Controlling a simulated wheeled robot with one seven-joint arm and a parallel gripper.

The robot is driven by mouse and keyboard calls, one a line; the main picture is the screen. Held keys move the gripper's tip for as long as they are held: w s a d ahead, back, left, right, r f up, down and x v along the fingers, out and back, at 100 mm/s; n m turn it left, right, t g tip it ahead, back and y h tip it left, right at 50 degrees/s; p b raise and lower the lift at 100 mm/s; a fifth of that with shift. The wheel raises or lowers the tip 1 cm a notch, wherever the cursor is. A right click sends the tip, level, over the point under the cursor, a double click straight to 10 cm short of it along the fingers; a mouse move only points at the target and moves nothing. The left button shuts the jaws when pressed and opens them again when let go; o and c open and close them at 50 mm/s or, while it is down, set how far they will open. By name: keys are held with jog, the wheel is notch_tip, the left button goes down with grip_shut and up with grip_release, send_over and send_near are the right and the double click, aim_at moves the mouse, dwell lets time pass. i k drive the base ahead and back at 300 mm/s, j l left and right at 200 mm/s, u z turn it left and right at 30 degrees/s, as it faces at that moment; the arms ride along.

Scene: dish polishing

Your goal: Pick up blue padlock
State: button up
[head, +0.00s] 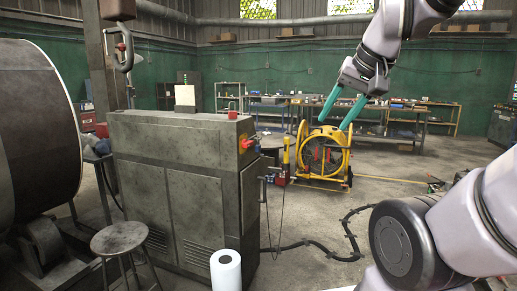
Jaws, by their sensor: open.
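My gripper (334,123) is at the upper right of the head view, with its two teal fingers spread apart and pointing down and left. Nothing shows between them. I cannot make out a blue padlock in this view. A small red item (232,114), shaped somewhat like a padlock, sits on the right part of the grey metal cabinet's top (150,120). The gripper is to the right of this item and apart from it in the picture.
A pale block (185,95) stands on the cabinet. A red knob (247,143) projects from its right end. A yellow reel (324,155) stands behind, near workbenches. A stool (119,237) and white roll (226,270) stand in front. A dark cable crosses the floor.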

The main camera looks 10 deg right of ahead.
aim_at(257, 147)
jog(key=i+l+u, duration=0.25)
jog(key=i+l, duration=1.6)
jog(key=l, duration=0.1)
